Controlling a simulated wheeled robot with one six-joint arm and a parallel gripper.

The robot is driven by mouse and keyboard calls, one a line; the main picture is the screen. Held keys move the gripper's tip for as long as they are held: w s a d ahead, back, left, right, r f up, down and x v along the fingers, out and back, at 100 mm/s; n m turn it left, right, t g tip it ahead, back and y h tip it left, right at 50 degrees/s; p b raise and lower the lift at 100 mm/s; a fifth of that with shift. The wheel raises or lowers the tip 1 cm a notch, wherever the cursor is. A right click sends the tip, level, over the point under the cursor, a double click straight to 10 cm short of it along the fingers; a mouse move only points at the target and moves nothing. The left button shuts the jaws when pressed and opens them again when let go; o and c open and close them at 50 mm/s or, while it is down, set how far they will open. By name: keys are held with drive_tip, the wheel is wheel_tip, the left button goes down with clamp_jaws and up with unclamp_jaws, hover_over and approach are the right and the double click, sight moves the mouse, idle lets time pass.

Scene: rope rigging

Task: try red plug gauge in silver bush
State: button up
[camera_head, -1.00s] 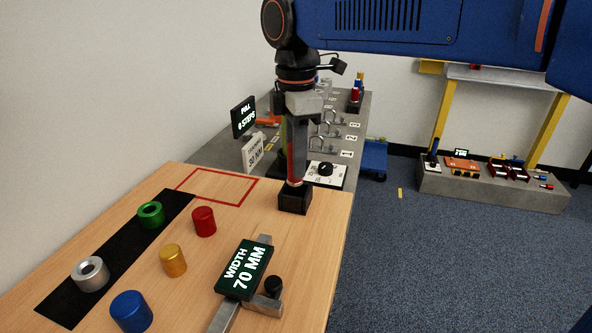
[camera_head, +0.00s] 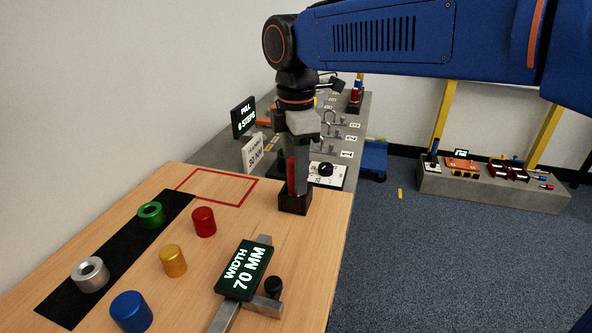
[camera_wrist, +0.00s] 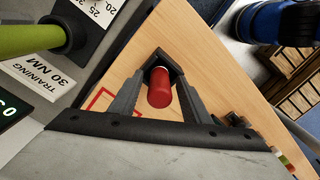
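The red plug gauge (camera_head: 291,176) stands upright in a small black holder (camera_head: 294,203) at the table's right edge. My gripper (camera_head: 299,178) points down over the holder, with its fingers around the gauge. In the wrist view the red gauge (camera_wrist: 159,88) lies between the two fingers of my gripper (camera_wrist: 162,92), with what looks like a narrow gap on each side; the gripper looks open. The silver bush (camera_head: 90,274), a ring with an open hole, stands on the black mat (camera_head: 65,301) at the left, well away from my gripper.
A green bush (camera_head: 151,215) stands on the same mat. Red (camera_head: 203,222), gold (camera_head: 173,260) and blue (camera_head: 131,311) cylinders stand to its right. A caliper with a "WIDTH 70 MM" display (camera_head: 244,270) lies at front. A red outlined area (camera_head: 218,187) is empty.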

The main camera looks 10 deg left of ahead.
drive_tip(key=shift+r, duration=0.1)
wheel_tip(320, 180, up, 17)
drive_tip(key=shift+a+r, duration=0.15)
drive_tip(key=shift+a, duration=0.05)
idle(0.4)
drive_tip(key=s+d+f+m+t, duration=0.1)
drive_tip(key=d+f+m, duration=0.45)
drive_tip(key=d, duration=0.55)
drive_tip(key=s+d+f+m+t, duration=0.1)
drive_tip(key=d+f+m, duration=0.45)
drive_tip(key=d, duration=0.65)
drive_tip(key=s+d+f+m+t, duration=0.1)
drive_tip(key=s+d+f+m, duration=0.5)
drive_tip(key=f, duration=0.3)
drive_tip(key=s+d+f+m+t, duration=0.1)
drive_tip(key=s+d+f+m, duration=0.5)
drive_tip(key=d+f, duration=0.2)
wheel_tip(320, 180, down, 2)
drive_tip(key=shift+d+f+t, duration=0.15)
drive_tip(key=shift+d+t, duration=0.25)
